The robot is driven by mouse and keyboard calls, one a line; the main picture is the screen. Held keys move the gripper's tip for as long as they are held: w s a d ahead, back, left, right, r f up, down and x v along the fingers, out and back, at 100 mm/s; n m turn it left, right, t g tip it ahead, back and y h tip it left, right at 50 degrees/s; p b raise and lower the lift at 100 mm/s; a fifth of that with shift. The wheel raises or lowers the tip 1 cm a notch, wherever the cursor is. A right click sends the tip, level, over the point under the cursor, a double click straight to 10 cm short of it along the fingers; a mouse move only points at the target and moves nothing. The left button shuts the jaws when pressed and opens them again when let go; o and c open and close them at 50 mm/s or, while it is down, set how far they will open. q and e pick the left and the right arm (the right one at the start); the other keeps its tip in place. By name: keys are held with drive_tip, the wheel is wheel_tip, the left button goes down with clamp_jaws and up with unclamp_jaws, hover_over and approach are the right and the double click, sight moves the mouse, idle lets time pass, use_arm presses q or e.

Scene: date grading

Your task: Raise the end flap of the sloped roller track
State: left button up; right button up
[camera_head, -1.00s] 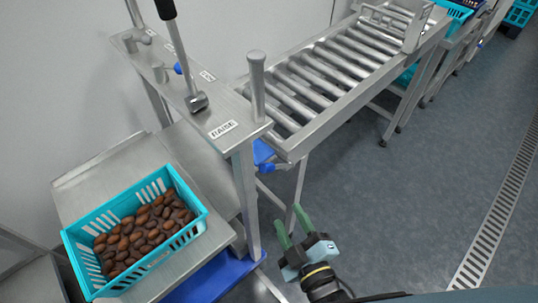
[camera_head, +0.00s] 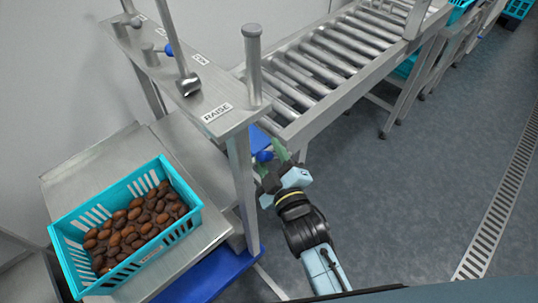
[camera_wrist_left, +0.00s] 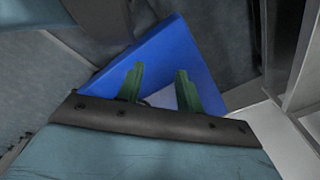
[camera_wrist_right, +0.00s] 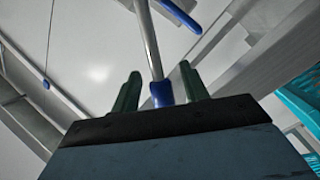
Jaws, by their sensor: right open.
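The sloped roller track (camera_head: 325,60) runs from the upper right down to a metal post frame. At its low end a blue part (camera_head: 264,156) shows beside my right gripper (camera_head: 270,161); I cannot tell for sure whether it belongs to the flap. My right gripper is open. In the right wrist view a metal rod with a blue end (camera_wrist_right: 162,94) lies between its two green fingers (camera_wrist_right: 158,92), and contact cannot be told. My left gripper (camera_wrist_left: 160,88) is open and empty in the left wrist view, before a blue panel (camera_wrist_left: 150,58). The flap itself is not clearly seen.
A plate marked RAISE (camera_head: 217,112) carries a lever (camera_head: 184,70) and an upright round-topped post (camera_head: 253,65). A turquoise crate (camera_head: 187,222) of brown dates stands on a metal platform (camera_head: 85,170) at left. The floor (camera_head: 410,200) at right is clear.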

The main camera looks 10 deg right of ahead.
drive_tip(key=shift+w, duration=0.35)
drive_tip(key=shift+c, duration=0.5)
clamp_jaws()
